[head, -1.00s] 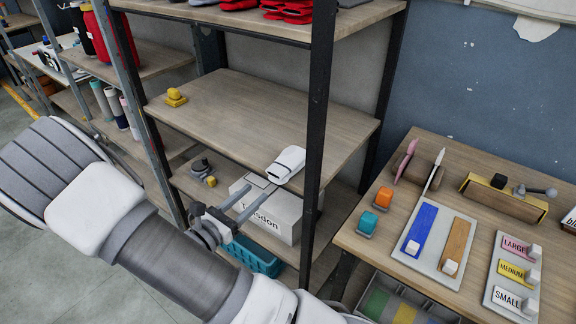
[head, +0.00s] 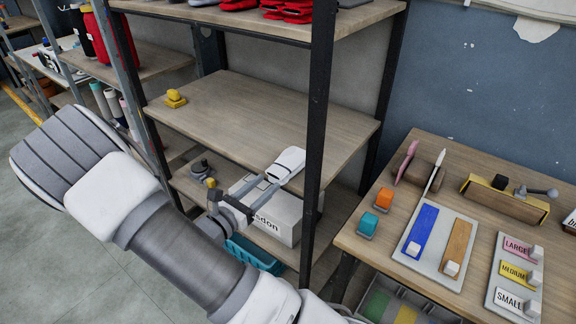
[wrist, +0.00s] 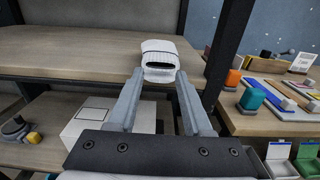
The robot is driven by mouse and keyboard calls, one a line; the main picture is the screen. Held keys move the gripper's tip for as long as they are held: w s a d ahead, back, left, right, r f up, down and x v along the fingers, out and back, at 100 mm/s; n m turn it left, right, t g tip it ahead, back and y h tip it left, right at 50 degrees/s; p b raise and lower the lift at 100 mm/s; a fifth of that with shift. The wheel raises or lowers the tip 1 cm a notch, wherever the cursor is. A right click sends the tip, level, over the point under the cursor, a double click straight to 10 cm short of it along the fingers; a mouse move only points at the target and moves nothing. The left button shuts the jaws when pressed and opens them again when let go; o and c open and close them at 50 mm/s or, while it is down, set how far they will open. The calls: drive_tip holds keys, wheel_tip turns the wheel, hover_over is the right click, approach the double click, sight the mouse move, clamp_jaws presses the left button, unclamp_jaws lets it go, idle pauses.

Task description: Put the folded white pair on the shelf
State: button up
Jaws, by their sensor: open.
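The folded white pair (head: 287,163) is a small white roll lying at the front right edge of the middle shelf board (head: 240,110). In the wrist view the pair (wrist: 159,52) shows its near end with a dark opening, in front of the board's edge. My gripper (head: 272,180) reaches up to the pair from the front. In the wrist view its open fingers (wrist: 160,74) stand to the left and right of the pair's near end. I cannot tell whether they touch it.
A black shelf post (head: 318,130) stands close to the right of the pair. A yellow object (head: 175,98) sits at the board's left; the board's middle is bare. A white box (head: 280,215) stands on the shelf below. A table (head: 370,260) with small blocks is at right.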

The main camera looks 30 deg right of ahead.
sight(273, 178)
drive_tip(key=shift+x, duration=2.95)
drive_tip(key=p+v, duration=0.1)
drive_tip(key=v, duration=0.7)
drive_tip(key=s+r+m+g+y, duration=0.75)
drive_tip(key=s+m, duration=0.45)
drive_tip(key=m, duration=0.2)
drive_tip(key=s+a+r+m+t+y, duration=0.6)
drive_tip(key=a+r+m+t+y, duration=0.1)
drive_tip(key=a+r, duration=0.4)
drive_tip(key=shift+r+m+y, duration=0.25)
drive_tip(key=shift+m+y, duration=0.25)
drive_tip(key=shift+y, duration=0.75)
